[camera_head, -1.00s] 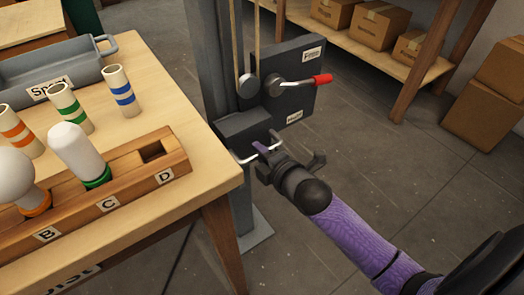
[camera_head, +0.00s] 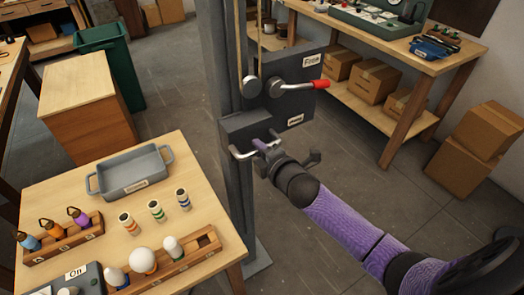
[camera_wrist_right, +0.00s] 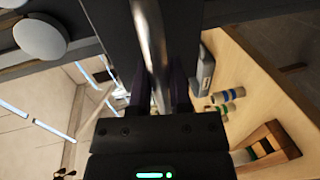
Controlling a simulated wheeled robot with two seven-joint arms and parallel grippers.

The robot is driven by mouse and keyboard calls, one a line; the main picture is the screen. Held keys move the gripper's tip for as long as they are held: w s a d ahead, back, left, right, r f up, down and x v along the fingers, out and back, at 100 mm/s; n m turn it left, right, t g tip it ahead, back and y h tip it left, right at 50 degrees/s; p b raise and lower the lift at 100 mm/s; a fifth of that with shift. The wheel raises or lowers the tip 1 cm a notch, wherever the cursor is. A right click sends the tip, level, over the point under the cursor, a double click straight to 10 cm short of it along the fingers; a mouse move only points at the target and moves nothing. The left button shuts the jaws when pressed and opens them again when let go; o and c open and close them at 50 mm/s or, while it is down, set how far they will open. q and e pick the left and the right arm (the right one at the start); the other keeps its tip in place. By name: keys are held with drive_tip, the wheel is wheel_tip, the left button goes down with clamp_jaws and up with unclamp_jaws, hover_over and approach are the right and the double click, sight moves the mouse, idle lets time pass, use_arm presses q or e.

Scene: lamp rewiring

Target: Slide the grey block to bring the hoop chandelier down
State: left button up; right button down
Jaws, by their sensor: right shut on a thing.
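The grey block (camera_head: 246,127) sits on the front of a tall grey post (camera_head: 228,75), with a bent metal handle (camera_head: 240,155) on its near side. My right gripper (camera_head: 265,147) is shut on this handle. In the right wrist view the shiny handle bar (camera_wrist_right: 150,45) runs between the dark fingers of my right gripper (camera_wrist_right: 155,90). The hoop chandelier is in neither view. My left gripper is not in view.
A red-tipped lever (camera_head: 305,86) sticks out right from a dark plate (camera_head: 298,112) above the block. A wooden table (camera_head: 75,180) with a grey tray (camera_head: 130,185) and bulbs stands left. Cardboard boxes (camera_head: 470,150) lie right. Open floor (camera_head: 360,190) shows between.

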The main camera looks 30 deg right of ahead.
wheel_tip(320, 180, up, 25)
drive_tip(key=p, duration=2.1)
drive_tip(key=shift+f, duration=0.2)
drive_tip(key=shift+w+r, duration=0.1)
drive_tip(key=shift+w, duration=0.05)
drive_tip(key=c, duration=0.6)
unclamp_jaws()
drive_tip(key=v, duration=1)
